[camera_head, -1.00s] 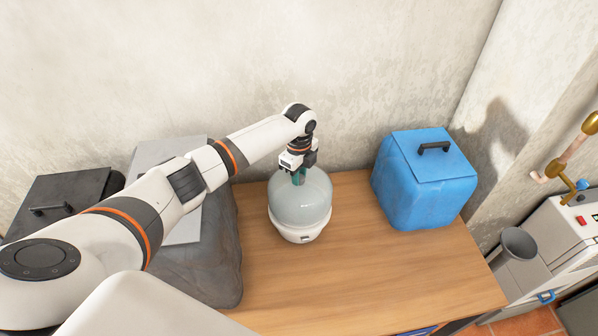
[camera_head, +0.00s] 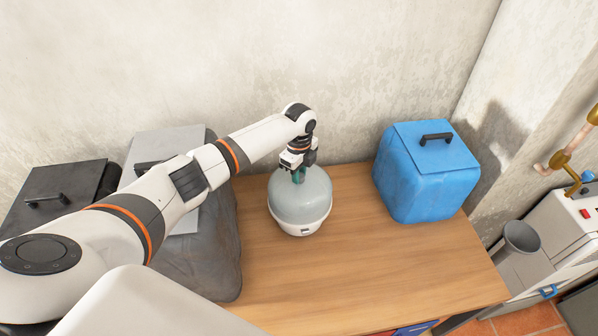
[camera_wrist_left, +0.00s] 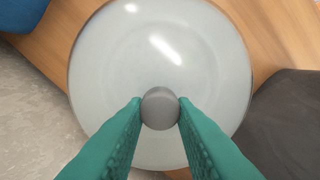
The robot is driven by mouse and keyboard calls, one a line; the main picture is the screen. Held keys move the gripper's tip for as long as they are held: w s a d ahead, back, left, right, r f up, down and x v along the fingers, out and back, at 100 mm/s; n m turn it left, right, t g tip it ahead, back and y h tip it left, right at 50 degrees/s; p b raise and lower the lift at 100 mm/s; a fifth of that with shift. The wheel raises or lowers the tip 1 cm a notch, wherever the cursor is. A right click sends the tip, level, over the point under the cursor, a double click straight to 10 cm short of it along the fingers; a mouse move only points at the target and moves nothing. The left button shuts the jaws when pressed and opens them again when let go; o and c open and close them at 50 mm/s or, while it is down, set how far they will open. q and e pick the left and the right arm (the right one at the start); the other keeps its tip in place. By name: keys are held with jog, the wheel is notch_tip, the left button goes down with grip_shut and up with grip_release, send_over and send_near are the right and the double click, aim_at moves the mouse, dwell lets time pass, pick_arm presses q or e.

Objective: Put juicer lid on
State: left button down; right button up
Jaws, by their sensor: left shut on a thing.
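The juicer has a white base (camera_head: 302,225) that stands on the wooden table near the wall. Its domed translucent lid (camera_head: 300,200) sits over the base in the head view, with no clear gap between them. The lid also fills much of the left wrist view (camera_wrist_left: 110,60), where a round grey knob (camera_wrist_left: 160,108) shows at its middle. My left gripper (camera_head: 298,176) is above the lid, its green fingers shut on the knob, one on each side. Whether the lid is fully seated cannot be told. My right gripper is not in view.
A blue box (camera_head: 425,180) with a black handle stands to the right on the wooden table (camera_head: 380,270). Dark grey containers (camera_head: 195,265) lie at the left under my arm. The table front is clear.

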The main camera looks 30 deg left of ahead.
pick_arm(q)
jog(key=shift+f, duration=0.25)
dwell(0.3)
jog(key=c, duration=1.1)
grip_release()
notch_tip(320, 180, up, 12)
jog(key=shift+b, duration=1.2)
jog(key=shift+f, duration=0.1)
